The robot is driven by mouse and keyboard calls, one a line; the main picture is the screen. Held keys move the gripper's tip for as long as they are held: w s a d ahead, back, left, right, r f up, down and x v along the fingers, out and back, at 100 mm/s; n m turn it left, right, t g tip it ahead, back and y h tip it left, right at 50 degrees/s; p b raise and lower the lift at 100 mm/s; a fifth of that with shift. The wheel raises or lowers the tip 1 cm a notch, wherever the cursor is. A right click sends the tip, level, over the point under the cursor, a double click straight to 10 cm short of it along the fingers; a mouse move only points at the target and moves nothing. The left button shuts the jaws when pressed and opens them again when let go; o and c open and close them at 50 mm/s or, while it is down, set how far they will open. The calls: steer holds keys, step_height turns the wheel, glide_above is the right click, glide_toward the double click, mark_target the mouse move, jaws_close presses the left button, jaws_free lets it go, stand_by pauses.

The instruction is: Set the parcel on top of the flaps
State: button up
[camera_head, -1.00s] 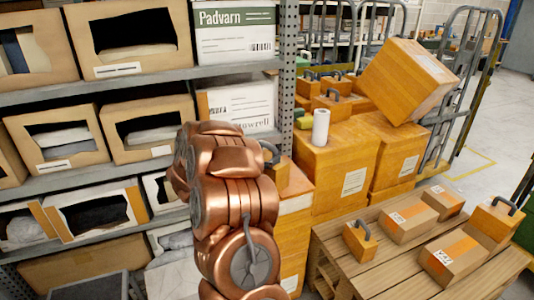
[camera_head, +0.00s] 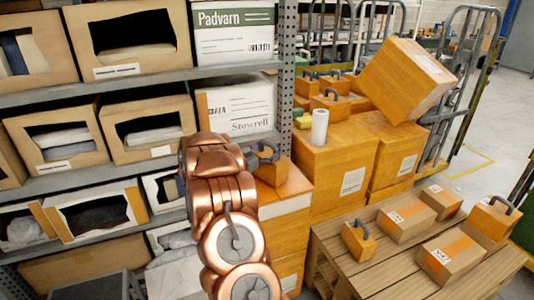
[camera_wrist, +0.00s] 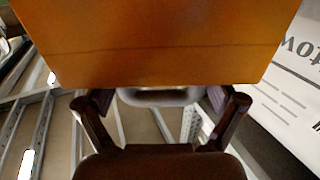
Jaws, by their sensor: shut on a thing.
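The parcel (camera_head: 271,172) is a small orange-brown box with a grey handle, partly hidden behind my copper arm in the head view. In the wrist view the parcel (camera_wrist: 155,45) fills the top, its handle between my two dark fingers. My gripper (camera_wrist: 160,97) is shut on that handle. In the head view the parcel appears in front of a carton stack (camera_head: 287,205) at the shelf's right end; I cannot tell whether it touches the stack. I cannot make out for certain which carton has the flaps.
A grey shelf (camera_head: 150,87) with open bins is on the left. A white Stowrell carton (camera_head: 240,108) is close by the gripper. Large cartons (camera_head: 335,165) with a white roll (camera_head: 319,126) stand to the right. A wooden pallet (camera_head: 385,270) holds several small boxes.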

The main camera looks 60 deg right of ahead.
steer(key=shift+f, duration=0.35)
steer(key=shift+f, duration=0.1)
steer(key=o, duration=1.5)
steer(key=shift+c, duration=0.2)
steer(key=shift+a, duration=0.25)
steer(key=w+a+b, duration=0.1)
steer(key=w+a, duration=0.1)
steer(key=a, duration=0.9)
steer(key=shift+w+a, duration=0.15)
steer(key=shift+a, duration=0.05)
